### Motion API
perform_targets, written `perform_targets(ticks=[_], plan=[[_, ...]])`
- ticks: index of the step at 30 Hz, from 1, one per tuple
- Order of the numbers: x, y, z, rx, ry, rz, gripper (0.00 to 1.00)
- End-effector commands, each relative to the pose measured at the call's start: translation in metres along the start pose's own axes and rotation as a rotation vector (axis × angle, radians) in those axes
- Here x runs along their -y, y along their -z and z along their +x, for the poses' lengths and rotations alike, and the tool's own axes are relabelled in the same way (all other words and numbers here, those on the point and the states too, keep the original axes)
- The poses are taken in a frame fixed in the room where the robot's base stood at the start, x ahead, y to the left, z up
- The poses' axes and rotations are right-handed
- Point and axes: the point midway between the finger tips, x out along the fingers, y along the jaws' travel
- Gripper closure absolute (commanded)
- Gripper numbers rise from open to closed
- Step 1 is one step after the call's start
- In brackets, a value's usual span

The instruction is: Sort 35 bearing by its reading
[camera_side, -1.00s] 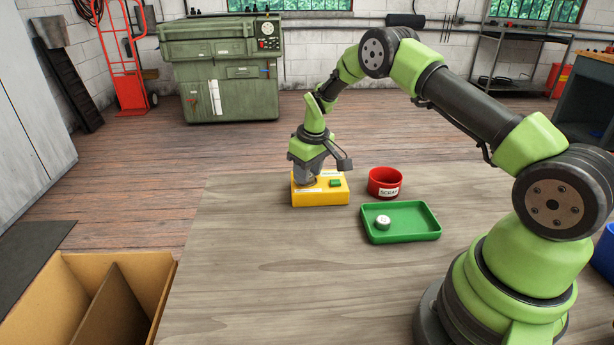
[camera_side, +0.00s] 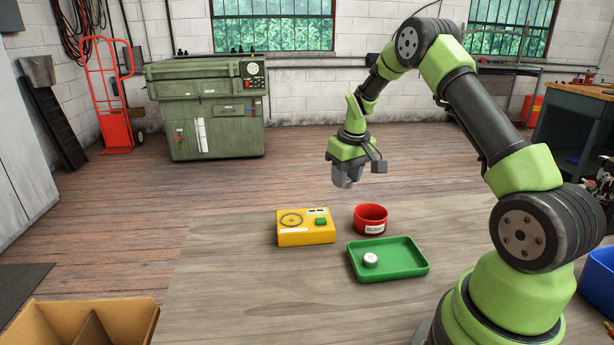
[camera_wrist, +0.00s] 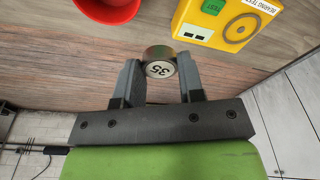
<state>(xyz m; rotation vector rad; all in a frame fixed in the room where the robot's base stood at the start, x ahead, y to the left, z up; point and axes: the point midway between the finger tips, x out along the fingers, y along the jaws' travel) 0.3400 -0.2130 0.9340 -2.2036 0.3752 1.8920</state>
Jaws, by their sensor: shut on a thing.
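My gripper (camera_side: 346,180) is raised above the table, behind the red bin in the side view. In the wrist view, my gripper (camera_wrist: 160,80) is shut on the 35 bearing (camera_wrist: 159,68), a metal ring with a pale face marked "35". The side view does not show the bearing clearly. The yellow bearing tester (camera_side: 305,235) has an empty round pad and a green button; it also shows in the wrist view (camera_wrist: 217,22). I cannot read its display. The red scrap bin (camera_side: 370,218) stands to its right. The green tray (camera_side: 405,262) lies in front of the bin.
Another bearing (camera_side: 370,260) sits in the left part of the green tray. A divided cardboard box (camera_side: 60,320) is at the lower left, and a blue bin (camera_side: 598,275) at the right edge. The table left of the tray is clear.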

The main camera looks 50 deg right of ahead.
Motion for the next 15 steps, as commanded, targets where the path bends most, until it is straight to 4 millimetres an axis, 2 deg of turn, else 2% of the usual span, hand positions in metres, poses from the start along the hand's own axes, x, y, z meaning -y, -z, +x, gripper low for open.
perform_targets(ticks=[1,3,6,15], plan=[[-0.017,-0.011,0.001,0.002,-0.007,0.054,1.0],[-0.032,-0.023,0.003,-0.001,-0.017,0.108,1.0],[-0.046,-0.036,0.004,-0.002,-0.025,0.163,1.0],[-0.053,-0.044,0.02,-0.002,-0.03,0.189,1.0]])
